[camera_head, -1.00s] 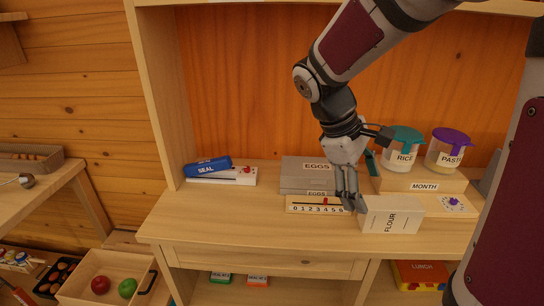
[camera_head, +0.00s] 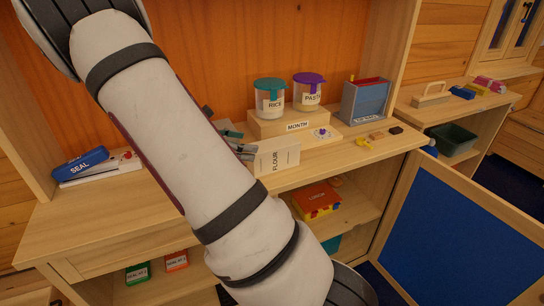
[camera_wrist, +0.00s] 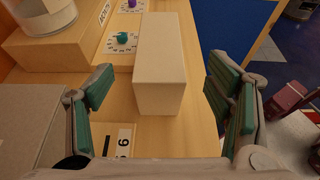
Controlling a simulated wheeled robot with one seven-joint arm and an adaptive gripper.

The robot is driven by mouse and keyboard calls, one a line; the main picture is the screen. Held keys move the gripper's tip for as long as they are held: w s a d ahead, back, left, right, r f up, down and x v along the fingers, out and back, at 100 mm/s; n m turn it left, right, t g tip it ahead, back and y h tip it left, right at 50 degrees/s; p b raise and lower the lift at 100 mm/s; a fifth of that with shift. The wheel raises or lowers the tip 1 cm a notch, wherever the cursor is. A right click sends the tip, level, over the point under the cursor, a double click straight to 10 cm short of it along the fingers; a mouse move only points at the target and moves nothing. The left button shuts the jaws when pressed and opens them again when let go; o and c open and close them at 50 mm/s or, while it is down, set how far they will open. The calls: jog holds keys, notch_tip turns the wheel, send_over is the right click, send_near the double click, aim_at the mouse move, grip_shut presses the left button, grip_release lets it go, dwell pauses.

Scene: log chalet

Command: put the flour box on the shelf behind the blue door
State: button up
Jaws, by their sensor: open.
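The flour box (camera_head: 277,157), white with the word FLOUR on its side, stands on the counter in front of the MONTH block. In the wrist view the box (camera_wrist: 160,75) stands between the green-padded fingers of my gripper (camera_wrist: 165,108), with gaps on both sides. My gripper is open. In the head view my arm hides most of the gripper. The blue door (camera_head: 455,225) stands swung open at the lower right. The shelf (camera_head: 345,212) beside it, under the counter, holds a red and yellow LUNCH box (camera_head: 316,200).
Rice (camera_head: 269,98) and pasta (camera_head: 308,92) jars stand on the MONTH block (camera_head: 290,124) behind the flour box. A grey holder (camera_head: 364,102) and small pieces lie to the right. A blue SEAL case (camera_head: 80,161) lies at left.

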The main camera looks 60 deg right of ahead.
aim_at(266, 145)
jog(key=x, duration=1)
jog(key=shift+d+p, duration=0.15)
jog(key=shift+p, duration=0.15)
grip_shut()
